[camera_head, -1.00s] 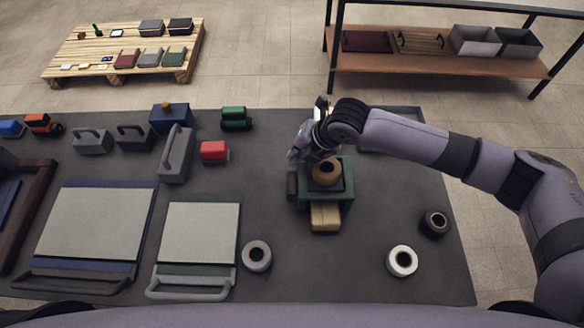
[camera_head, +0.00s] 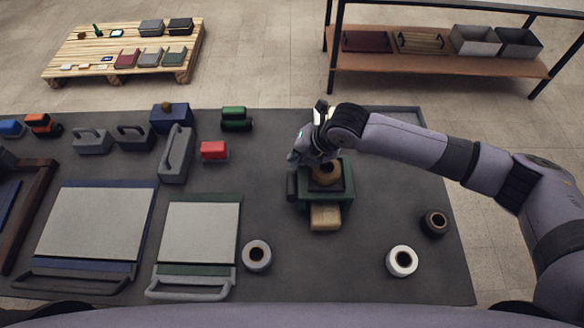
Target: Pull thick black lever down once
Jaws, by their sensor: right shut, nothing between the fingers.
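A green machine (camera_head: 343,212) stands on the dark table, right of the middle. A round tan piece (camera_head: 327,174) sits in its top, and a tan block (camera_head: 325,217) sticks out at its front. A thick black part (camera_head: 292,186), which looks like the lever, is on the machine's left side. My right gripper (camera_head: 297,160) is shut and empty, just above and behind this black part at the machine's back left. I cannot tell whether it touches the part. My wrist hides some of the machine's back. My left gripper is not in view.
On the dark table (camera_head: 290,285), a grey ring roll (camera_head: 257,256), a white roll (camera_head: 402,261) and a black roll (camera_head: 435,223) lie near the machine. A red block (camera_head: 214,151) and a grey handled tool (camera_head: 176,154) stand to the left. The table's front middle is clear.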

